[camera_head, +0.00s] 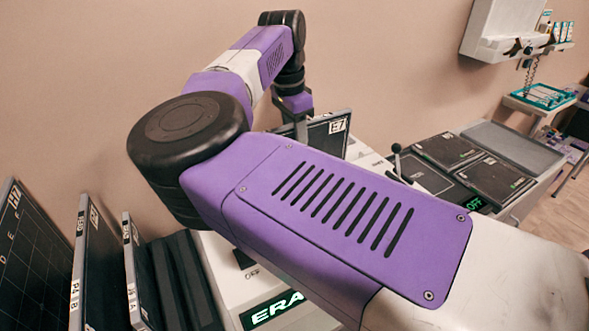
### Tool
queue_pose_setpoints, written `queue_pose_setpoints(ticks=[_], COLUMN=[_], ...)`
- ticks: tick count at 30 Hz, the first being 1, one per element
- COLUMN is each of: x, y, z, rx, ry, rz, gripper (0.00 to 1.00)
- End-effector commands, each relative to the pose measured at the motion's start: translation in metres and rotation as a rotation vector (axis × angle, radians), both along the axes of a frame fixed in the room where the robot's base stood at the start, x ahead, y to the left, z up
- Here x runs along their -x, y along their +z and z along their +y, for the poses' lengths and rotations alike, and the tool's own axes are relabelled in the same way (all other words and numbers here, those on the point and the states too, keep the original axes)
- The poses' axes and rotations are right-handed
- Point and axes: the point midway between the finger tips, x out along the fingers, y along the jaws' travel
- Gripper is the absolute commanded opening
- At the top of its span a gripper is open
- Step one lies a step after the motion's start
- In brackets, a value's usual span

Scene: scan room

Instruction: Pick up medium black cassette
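A black cassette with a light edge and a white label reading like "E7" (329,134) stands upright, slightly tilted, beyond my forearm. My gripper (301,128) points down at its left part, and a dark finger shows against it. My arm hides the cassette's lower part and most of the fingers, so I cannot tell whether they are closed on it. More black cassettes stand upright at the left: a large gridded one (30,262), one labelled like "P4 B" (103,262) and a narrower one labelled like "14 A" (143,275). Which one is medium is not marked.
A white machine with a lit green "ERA..." display (272,311) lies below my arm. At the right, flat black cassettes (447,150) (495,179) lie on a counter beside a grey tray (512,147) and a small lever (397,160). A teal tray (543,96) stands farther back.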

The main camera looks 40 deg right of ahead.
Motion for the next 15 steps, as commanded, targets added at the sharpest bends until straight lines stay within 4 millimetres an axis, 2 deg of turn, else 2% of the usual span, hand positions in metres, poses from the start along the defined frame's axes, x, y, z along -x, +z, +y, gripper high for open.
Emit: queue_pose_setpoints(ticks=[1,6,15], x=[0.0,0.0001,0.0002], y=[0.0001,0.0003,0.0005], z=[0.0,0.0001,0.0001], rx=[0.0,0.0,0.0], ry=[0.0,0.0,-0.001], rz=[0.0,0.0,0.001], gripper=[0.31,0.0,0.0])
